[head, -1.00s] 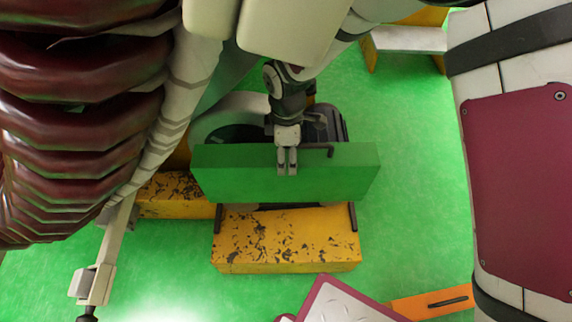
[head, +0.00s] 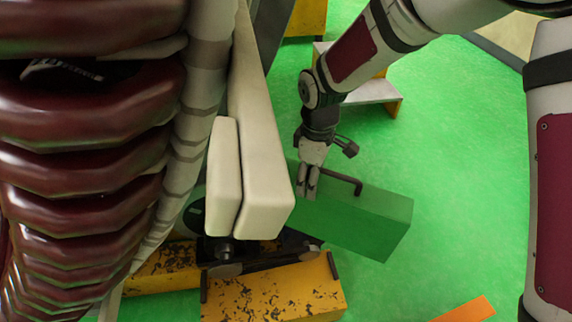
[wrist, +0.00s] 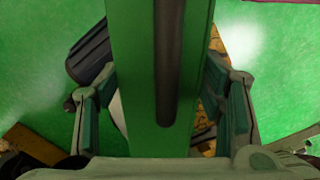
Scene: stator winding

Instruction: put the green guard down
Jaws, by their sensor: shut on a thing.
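The green guard (head: 365,222) is a long green box with a dark bar handle (head: 345,180) on its top. In the head view my gripper (head: 308,192) is at the guard's left part, fingers pointing down. In the wrist view the guard (wrist: 140,60) runs up the middle between my two fingers, which are shut on it; the dark bar shows along its face. The guard's left end is hidden behind pale bars in the head view. I cannot tell whether its underside touches the floor.
A worn yellow block (head: 275,292) lies in front of the guard, with another (head: 165,262) to its left. A pale-topped yellow stand (head: 370,92) is behind. An orange piece (head: 468,311) is at the lower right. Green floor (head: 450,150) is clear right of the guard.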

